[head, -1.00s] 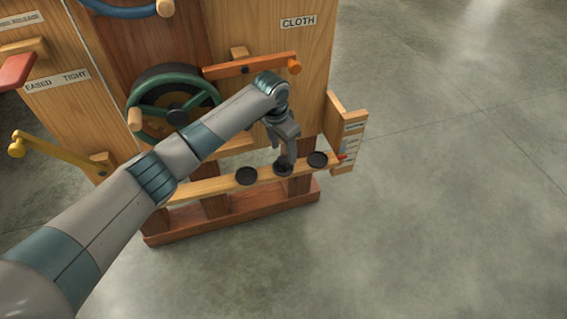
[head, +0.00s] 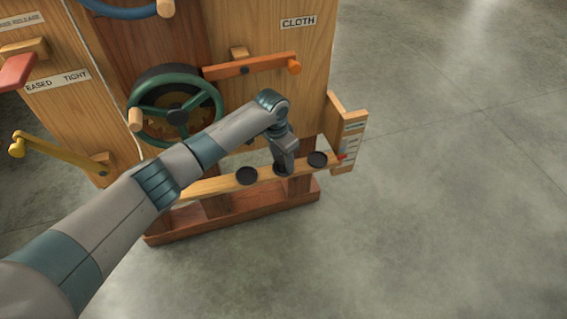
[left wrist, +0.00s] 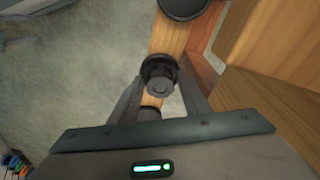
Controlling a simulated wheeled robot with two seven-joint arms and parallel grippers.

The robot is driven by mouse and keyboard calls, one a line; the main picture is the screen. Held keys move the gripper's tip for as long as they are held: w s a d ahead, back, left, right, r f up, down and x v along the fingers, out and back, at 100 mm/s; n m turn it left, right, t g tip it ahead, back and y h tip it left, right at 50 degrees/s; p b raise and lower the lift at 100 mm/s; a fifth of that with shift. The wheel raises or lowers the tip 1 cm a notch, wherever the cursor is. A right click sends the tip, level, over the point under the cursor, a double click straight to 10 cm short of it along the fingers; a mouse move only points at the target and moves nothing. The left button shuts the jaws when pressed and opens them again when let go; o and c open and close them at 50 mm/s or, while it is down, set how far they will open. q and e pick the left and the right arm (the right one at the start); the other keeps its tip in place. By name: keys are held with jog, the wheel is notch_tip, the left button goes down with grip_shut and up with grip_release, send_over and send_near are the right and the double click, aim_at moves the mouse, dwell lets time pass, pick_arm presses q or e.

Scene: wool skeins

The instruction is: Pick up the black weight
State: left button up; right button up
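Three black weights sit along a wooden beam (head: 215,185) low on the front of the machine: a left one (head: 246,176), a middle one (head: 283,169) and a right one (head: 317,159). My left gripper (head: 284,164) points down at the middle weight and partly hides it in the head view. In the left wrist view the middle weight (left wrist: 159,76), with a round knob, lies between the two fingers of my left gripper (left wrist: 160,84). The fingers look apart, one on each side of the knob. Contact cannot be told. My right gripper is not in view.
A wooden machine stands above the beam, with a green handwheel (head: 176,108), an orange lever (head: 250,67) and a yellow lever (head: 55,152). A wooden scale board (head: 350,140) stands at the beam's right end. The floor (head: 450,220) to the right is clear.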

pick_arm(q)
grip_shut()
jog(key=shift+r, duration=0.1)
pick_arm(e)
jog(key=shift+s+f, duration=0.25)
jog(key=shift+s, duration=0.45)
pick_arm(q)
jog(key=shift+r, duration=0.5)
jog(key=r, duration=0.3)
jog(key=shift+s+d+r, duration=0.1)
jog(key=shift+d+r, duration=0.05)
jog(key=shift+d, duration=0.05)
jog(key=s+d+r, duration=0.6)
jog(key=s+d, duration=0.1)
jog(key=s, duration=0.1)
jog(key=shift+d+r, duration=0.3)
jog(key=shift+d, duration=0.05)
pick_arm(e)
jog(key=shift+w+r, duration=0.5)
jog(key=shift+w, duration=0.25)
